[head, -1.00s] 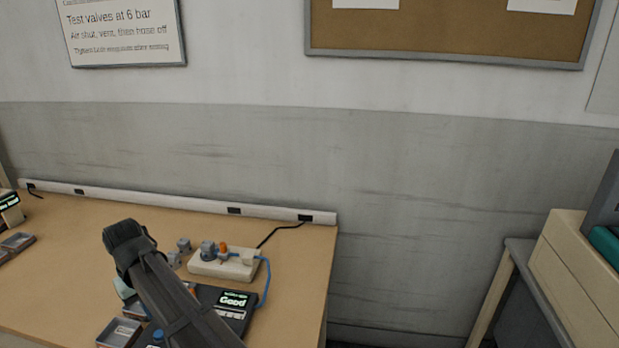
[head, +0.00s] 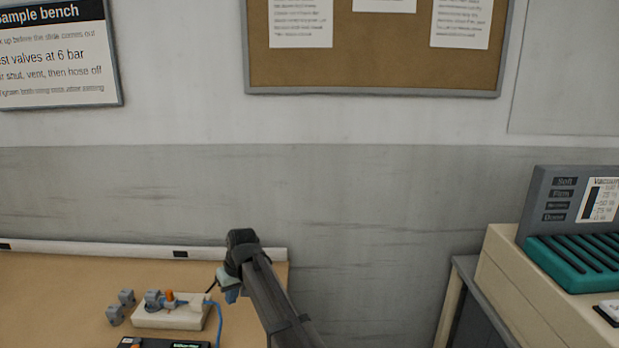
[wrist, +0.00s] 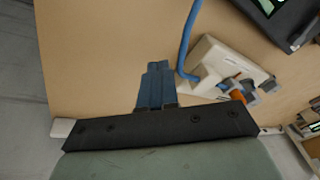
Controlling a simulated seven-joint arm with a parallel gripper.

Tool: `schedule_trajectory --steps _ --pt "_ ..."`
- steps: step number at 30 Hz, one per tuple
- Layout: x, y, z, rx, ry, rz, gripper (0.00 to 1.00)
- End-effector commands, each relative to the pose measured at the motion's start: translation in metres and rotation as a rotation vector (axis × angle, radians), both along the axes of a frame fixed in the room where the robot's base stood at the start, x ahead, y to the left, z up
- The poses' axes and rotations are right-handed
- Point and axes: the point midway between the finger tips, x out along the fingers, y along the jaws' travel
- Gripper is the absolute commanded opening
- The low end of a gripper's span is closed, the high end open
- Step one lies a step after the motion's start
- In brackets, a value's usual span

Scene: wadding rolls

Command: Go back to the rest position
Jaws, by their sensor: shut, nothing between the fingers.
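My gripper (wrist: 156,85) shows in the wrist view with its two blue-grey fingers pressed together and nothing between them. It is above the right end of the wooden bench (wrist: 90,60). In the head view my gripper (head: 231,294) is at the bench's right edge, partly hidden behind my dark arm. It is to the right of a cream block with fittings (head: 165,317) and apart from it. The same cream block (wrist: 212,62) lies to the right of the fingers in the wrist view.
A blue hose (head: 219,322) runs from the cream block. Small grey fittings (head: 115,314) stand left of it, and a dark display unit (head: 150,344) is in front. To the right is a cream machine with a teal ribbed top (head: 575,263). A gap separates it from the bench.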

Motion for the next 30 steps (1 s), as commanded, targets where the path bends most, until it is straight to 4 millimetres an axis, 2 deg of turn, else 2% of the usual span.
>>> schedule_trajectory --steps 1,9,14,16,18,21,26,30 --pt "0.012 -0.023 -0.007 0.008 -0.001 -0.03 0.0" --pt "0.054 -0.132 -0.052 0.047 -0.01 -0.168 0.0" --pt "0.065 -0.201 -0.086 0.061 -0.005 -0.257 0.0" --pt "0.065 -0.232 -0.107 0.064 0.002 -0.299 0.0" --pt "0.058 -0.261 -0.133 0.06 0.018 -0.341 0.0" --pt "0.042 -0.287 -0.168 0.048 0.05 -0.382 0.0" --pt "0.006 -0.31 -0.222 0.015 0.115 -0.425 0.0" --pt "-0.031 -0.322 -0.266 -0.021 0.178 -0.453 0.0"
